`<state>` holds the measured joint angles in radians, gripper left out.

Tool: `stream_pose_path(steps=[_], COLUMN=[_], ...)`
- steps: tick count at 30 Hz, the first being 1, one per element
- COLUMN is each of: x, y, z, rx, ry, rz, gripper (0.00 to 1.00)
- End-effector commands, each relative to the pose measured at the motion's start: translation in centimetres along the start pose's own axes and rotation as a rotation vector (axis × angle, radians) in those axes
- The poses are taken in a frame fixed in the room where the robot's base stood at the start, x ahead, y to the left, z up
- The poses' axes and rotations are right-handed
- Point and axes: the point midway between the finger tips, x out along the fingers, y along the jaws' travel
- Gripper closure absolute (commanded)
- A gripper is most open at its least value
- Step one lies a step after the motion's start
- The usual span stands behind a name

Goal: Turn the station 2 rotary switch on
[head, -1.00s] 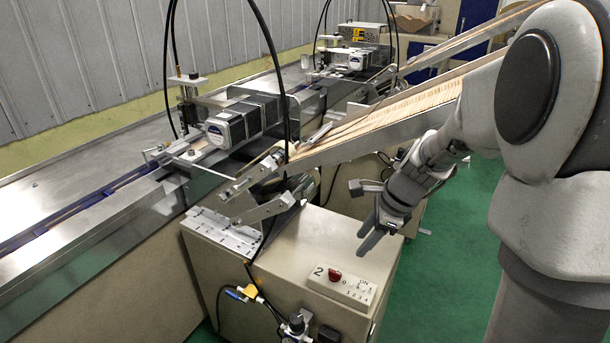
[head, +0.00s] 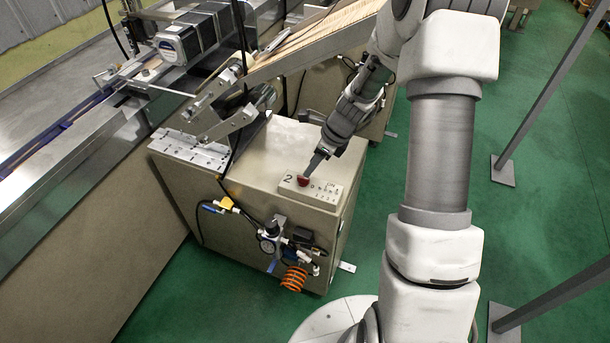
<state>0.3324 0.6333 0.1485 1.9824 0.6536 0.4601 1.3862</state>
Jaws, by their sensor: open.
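The station 2 rotary switch is a small red knob (head: 303,181) on a pale control panel (head: 327,196) marked "2", on top of the beige cabinet. My gripper (head: 312,168) reaches down from the upper right, with its fingertips at or just above the red knob. The jaws are open, but the gap between the fingers is hard to see from here. I cannot tell whether the fingers touch the knob or stand around it. The knob's pointing direction is too small to read.
Metal linkage arms (head: 215,120) and a sloped chute of wooden sticks (head: 320,40) stand behind the panel. A black cable passes left of it. A pressure regulator (head: 268,232) and an orange coiled hose (head: 293,278) hang at the cabinet front.

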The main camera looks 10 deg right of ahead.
Motion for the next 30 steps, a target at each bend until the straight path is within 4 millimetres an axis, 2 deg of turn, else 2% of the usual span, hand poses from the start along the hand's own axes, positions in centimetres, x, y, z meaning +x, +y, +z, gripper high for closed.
stream_pose_path(steps=[1, 3, 9, 15, 22, 23, 30], x=[1.3, 2.5, 5.1, 6.0, 6.0, 6.0, 6.0], y=[0.1, 0.1, 0.0, 0.0, 0.0, 0.0, 0.0], z=[-0.1, -0.1, 0.0, 0.0, 0.0, 0.0, 0.0], rx=[0.0, 0.0, -0.001, -0.001, -0.001, -0.001, -0.001], ry=[0.0, 0.0, 0.0, 0.0, 0.0, 0.0, 0.0], rz=[0.005, 0.004, 0.001, 0.001, 0.0, 0.0, 0.0], gripper=[0.55, 0.55, 0.55, 0.55, 0.55, 0.57, 1.0])
